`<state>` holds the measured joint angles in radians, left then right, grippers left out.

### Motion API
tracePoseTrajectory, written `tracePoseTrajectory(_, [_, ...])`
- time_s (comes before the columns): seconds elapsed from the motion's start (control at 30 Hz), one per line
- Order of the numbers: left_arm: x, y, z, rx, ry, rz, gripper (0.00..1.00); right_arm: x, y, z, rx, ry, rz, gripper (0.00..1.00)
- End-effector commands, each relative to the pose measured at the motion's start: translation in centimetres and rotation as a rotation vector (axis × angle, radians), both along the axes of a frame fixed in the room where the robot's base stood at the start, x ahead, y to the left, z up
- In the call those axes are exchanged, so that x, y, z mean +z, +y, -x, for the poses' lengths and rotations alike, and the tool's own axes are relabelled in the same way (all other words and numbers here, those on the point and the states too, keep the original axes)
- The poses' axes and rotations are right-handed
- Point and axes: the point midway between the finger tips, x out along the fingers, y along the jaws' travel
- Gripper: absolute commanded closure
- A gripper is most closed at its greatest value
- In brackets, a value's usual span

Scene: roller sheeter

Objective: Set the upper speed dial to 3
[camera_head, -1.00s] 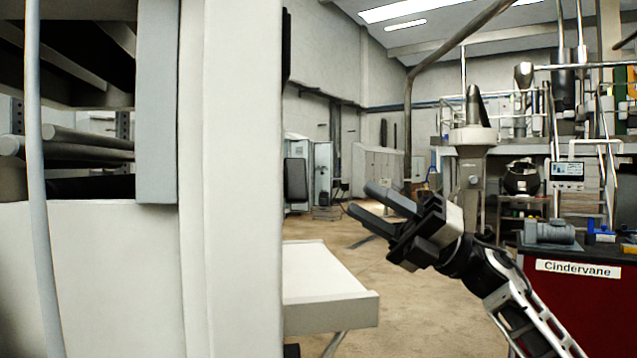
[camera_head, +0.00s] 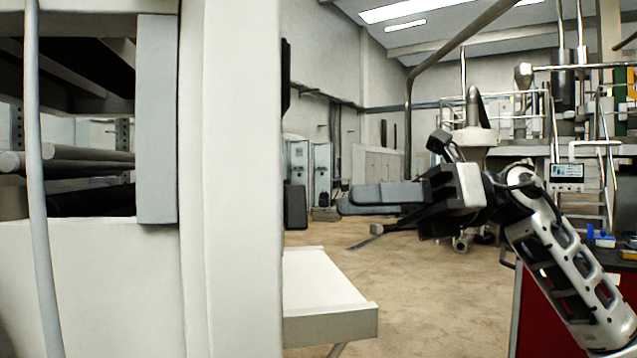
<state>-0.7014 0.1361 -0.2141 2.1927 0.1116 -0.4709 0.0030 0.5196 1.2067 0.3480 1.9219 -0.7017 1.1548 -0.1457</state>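No speed dial can be made out in this view. The pale machine (camera_head: 232,180) fills the left side, and its right-hand side face is turned away from me. Two dark parts stick out at its right edge, an upper one (camera_head: 286,75) and a lower dark box (camera_head: 295,207); their fronts are hidden. My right gripper (camera_head: 346,200) is open and empty, fingers pointing left, to the right of the lower dark box and apart from it. My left gripper is not in view.
A white shelf or table (camera_head: 325,290) juts out right of the machine, below my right gripper. A pale hose (camera_head: 40,200) hangs at far left. A red cabinet (camera_head: 540,315) stands at right, partly behind my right arm. Open floor (camera_head: 430,280) lies between.

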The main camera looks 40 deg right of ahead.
Motion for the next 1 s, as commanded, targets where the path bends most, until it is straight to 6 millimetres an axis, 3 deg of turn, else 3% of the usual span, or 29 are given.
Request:
tracePoseTrajectory(0.1, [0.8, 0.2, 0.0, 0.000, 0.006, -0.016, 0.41, 0.5, 2.2, -0.8, 0.002, -0.002, 0.001, 0.66])
tracePoseTrajectory(0.3, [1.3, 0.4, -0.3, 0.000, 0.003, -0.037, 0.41, 0.3, 4.5, -1.8, 0.002, -0.002, -0.001, 0.66])
tracePoseTrajectory(0.7, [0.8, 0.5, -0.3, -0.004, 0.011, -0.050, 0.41, 0.0, 5.2, -2.1, 0.001, -0.001, -0.001, 0.66])
tracePoseTrajectory(0.83, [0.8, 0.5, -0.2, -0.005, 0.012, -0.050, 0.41, 0.0, 5.2, -2.1, 0.001, -0.001, -0.001, 1.00])
tracePoseTrajectory(1.0, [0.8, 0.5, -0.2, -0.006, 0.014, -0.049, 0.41, 0.0, 5.1, -2.1, 0.001, -0.001, -0.001, 1.00])
